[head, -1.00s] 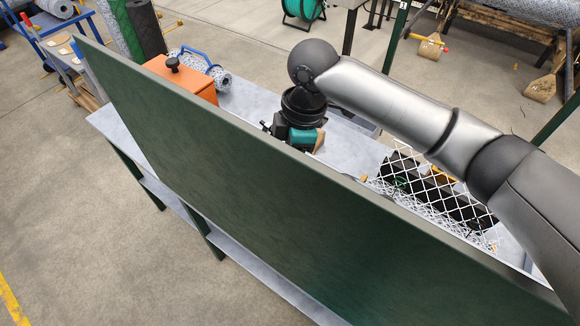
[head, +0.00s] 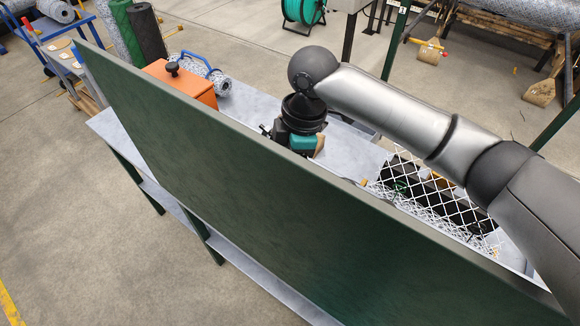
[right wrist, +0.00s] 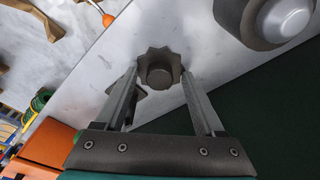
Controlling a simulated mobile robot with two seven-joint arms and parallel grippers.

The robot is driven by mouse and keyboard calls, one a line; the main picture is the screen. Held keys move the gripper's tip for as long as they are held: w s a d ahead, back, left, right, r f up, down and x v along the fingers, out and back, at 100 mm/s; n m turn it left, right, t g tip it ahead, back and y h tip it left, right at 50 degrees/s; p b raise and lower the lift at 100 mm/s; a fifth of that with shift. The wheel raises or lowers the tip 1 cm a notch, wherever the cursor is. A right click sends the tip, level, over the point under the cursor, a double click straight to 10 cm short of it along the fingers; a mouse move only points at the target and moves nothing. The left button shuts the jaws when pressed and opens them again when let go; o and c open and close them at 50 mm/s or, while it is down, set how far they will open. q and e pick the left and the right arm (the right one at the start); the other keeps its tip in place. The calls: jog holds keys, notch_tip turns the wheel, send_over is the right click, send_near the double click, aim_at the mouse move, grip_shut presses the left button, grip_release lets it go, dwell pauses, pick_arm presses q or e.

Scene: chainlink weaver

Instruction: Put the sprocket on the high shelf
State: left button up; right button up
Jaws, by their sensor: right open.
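The sprocket (right wrist: 160,66), a dark grey toothed disc with a round raised hub, shows in the right wrist view on the pale grey surface. My right gripper (right wrist: 160,78) is open, with one finger on each side of the sprocket; I cannot tell if they touch it. A dark patch beside the left finger may be its shadow. In the head view my right gripper (head: 303,142) hangs over the bench behind the green panel, which hides its fingers and the sprocket. No high shelf is clearly identifiable. My left gripper is not in view.
A tall green panel (head: 250,190) stands along the bench (head: 245,97). An orange box (head: 180,82) with a black knob and a wire mesh piece (head: 425,195) are on the bench. A large dark round part (right wrist: 250,25) lies near the sprocket.

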notch_tip(320, 180, up, 12)
jog(key=d, duration=0.1)
jog(key=shift+d+r+b, duration=0.15)
jog(key=shift+d+b, duration=0.2)
jog(key=shift+b, duration=0.1)
jog(key=shift+w, duration=0.15)
